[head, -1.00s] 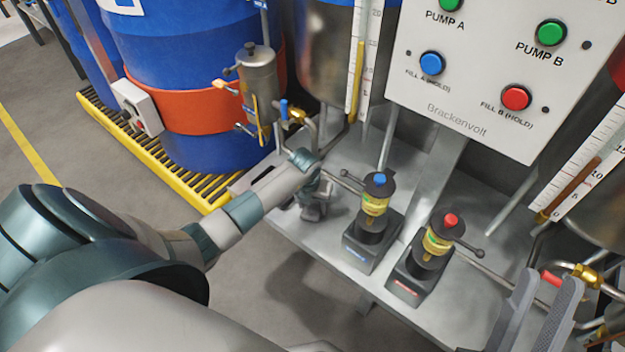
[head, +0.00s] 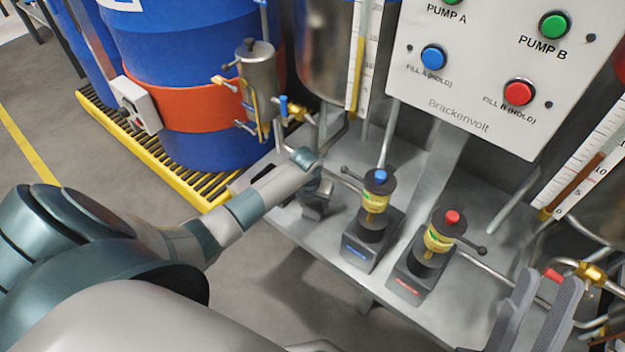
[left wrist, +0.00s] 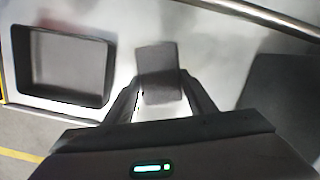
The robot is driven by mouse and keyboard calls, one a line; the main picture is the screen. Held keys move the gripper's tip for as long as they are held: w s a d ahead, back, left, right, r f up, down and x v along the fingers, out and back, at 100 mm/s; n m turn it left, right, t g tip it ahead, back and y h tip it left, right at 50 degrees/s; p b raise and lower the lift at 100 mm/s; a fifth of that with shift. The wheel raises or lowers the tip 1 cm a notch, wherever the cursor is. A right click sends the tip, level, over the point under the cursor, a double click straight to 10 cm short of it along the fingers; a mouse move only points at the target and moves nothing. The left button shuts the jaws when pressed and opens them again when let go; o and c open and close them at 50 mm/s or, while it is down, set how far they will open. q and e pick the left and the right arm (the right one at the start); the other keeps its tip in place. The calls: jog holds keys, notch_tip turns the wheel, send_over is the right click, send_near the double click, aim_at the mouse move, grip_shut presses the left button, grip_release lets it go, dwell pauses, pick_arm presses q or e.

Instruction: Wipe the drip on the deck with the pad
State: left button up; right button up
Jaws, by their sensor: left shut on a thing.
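My left gripper (head: 316,205) is low over the left part of the grey metal deck (head: 290,228) in the head view, beside the pump with the blue knob. In the left wrist view its fingers (left wrist: 160,88) are shut on a dark grey pad (left wrist: 159,60). The pad is over the bare deck (left wrist: 218,62); whether it touches the deck cannot be told. I cannot make out the drip; the arm, gripper and pad hide part of the deck. My right gripper (head: 540,305) is at the lower right of the head view, open, with nothing seen between its fingers.
A dark open recess or tray (left wrist: 62,70) lies left of the pad. Blue-knobbed (head: 373,220) and red-knobbed (head: 432,250) pumps stand right of the left gripper. A metal pipe (left wrist: 265,15) crosses behind. A button panel (head: 490,90) and blue drum (head: 200,60) stand behind.

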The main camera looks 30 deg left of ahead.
pick_arm(q)
jog(key=shift+w+d+b, duration=0.1)
jog(key=shift+w+b, duration=0.55)
jog(key=shift+w, duration=1.05)
jog(key=shift+f, duration=0.1)
jog(key=shift+s, duration=0.1)
jog(key=shift+s+p, duration=0.6)
jog(key=shift+p, duration=0.2)
jog(key=shift+s+p, duration=1)
jog(key=shift+s, duration=0.35)
jog(key=shift+r, duration=0.2)
notch_tip(320, 180, up, 6)
jog(key=p, duration=0.5)
jog(key=shift+p, duration=0.3)
